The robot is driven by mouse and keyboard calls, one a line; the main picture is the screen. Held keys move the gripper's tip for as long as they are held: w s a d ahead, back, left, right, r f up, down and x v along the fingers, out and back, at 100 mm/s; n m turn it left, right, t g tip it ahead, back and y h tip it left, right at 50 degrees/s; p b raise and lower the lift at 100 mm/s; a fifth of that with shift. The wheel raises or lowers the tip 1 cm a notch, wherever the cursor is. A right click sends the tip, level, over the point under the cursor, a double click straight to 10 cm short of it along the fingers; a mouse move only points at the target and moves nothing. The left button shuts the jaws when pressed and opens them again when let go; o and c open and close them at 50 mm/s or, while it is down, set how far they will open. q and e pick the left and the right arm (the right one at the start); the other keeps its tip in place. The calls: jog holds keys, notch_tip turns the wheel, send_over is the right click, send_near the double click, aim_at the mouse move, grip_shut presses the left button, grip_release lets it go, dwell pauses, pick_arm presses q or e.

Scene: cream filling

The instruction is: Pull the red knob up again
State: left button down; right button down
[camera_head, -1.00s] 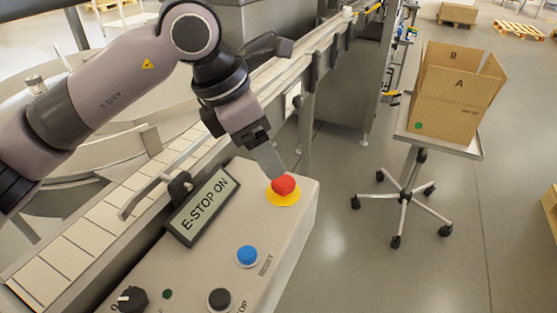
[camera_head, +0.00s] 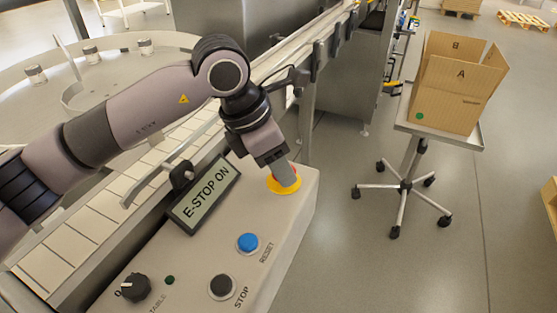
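The red knob sits in a yellow ring (camera_head: 287,190) at the far end of the beige control panel. My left gripper (camera_head: 284,175) points down right at the knob and hides nearly all of it. The fingers overlap in this view, so I cannot tell whether they are open or closed around the knob. A display (camera_head: 205,195) on the panel reads "E-STOP ON". My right gripper is not in view.
The panel (camera_head: 190,258) also carries a blue reset button (camera_head: 248,243), a black stop button (camera_head: 222,287) and a black rotary knob (camera_head: 134,288). A conveyor runs behind it. A cardboard box (camera_head: 455,95) stands on a wheeled stand at right, with open floor between.

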pick_arm(q)
jog(key=shift+r, duration=1.1)
jog(key=c, duration=0.6)
grip_release()
jog(key=shift+o, duration=0.2)
jog(key=v, duration=0.7)
jog(key=shift+a, duration=0.1)
